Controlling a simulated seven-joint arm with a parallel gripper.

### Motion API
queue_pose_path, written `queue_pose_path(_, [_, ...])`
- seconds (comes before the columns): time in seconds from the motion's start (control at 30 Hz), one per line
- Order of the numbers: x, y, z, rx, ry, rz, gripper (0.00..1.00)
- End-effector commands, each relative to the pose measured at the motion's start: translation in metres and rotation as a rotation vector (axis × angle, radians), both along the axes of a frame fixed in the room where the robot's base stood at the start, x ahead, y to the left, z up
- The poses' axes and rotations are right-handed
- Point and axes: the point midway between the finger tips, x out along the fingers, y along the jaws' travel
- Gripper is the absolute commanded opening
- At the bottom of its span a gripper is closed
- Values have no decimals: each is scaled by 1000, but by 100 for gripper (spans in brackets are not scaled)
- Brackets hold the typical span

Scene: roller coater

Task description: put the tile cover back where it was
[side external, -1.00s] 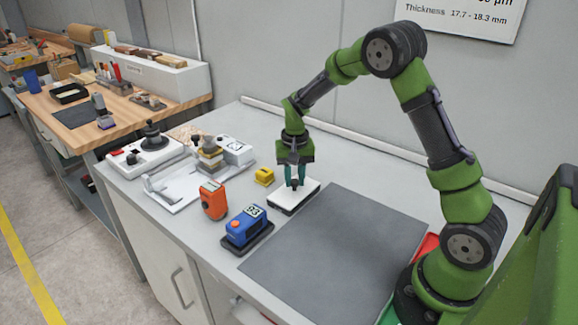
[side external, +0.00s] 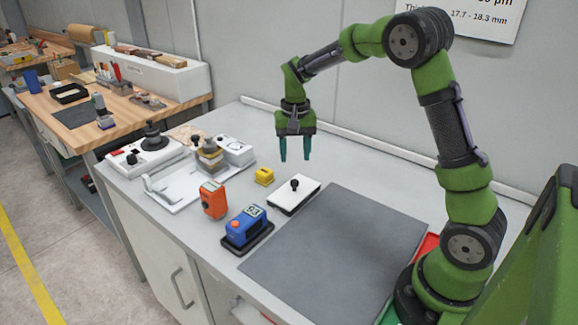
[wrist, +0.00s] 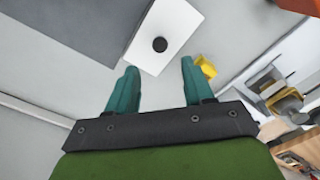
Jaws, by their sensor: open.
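The tile cover (side external: 290,198) is a white rectangular plate with a black knob, resting on a dark base on the grey bench beside the dark mat. It also shows in the wrist view (wrist: 170,22), beyond my fingertips. My gripper (side external: 295,157) is open and empty, raised above and behind the cover, apart from it. In the wrist view my two teal fingers (wrist: 160,75) are spread with nothing between them. Whether a tile lies under the cover is hidden.
A small yellow block (side external: 264,177) stands left of the cover. An orange device (side external: 213,200) and a blue gauge (side external: 246,227) on a dark stand are in front left. A white coater (side external: 180,185) is further left. The dark mat (side external: 335,255) is bare.

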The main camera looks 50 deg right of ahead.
Motion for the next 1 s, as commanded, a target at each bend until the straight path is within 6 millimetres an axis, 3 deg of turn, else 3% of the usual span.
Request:
queue_pose_path(0.13, [1, 0, 28, -1, -4, 1, 52])
queue_pose_path(0.47, [-10, 11, 63, 15, -47, 29, 52])
queue_pose_path(0.57, [-29, 29, 84, 39, -121, 74, 52])
queue_pose_path(0.73, [-76, 67, 116, 68, -282, 182, 52])
queue_pose_path(1.0, [-154, 115, 131, 66, -523, 339, 52])
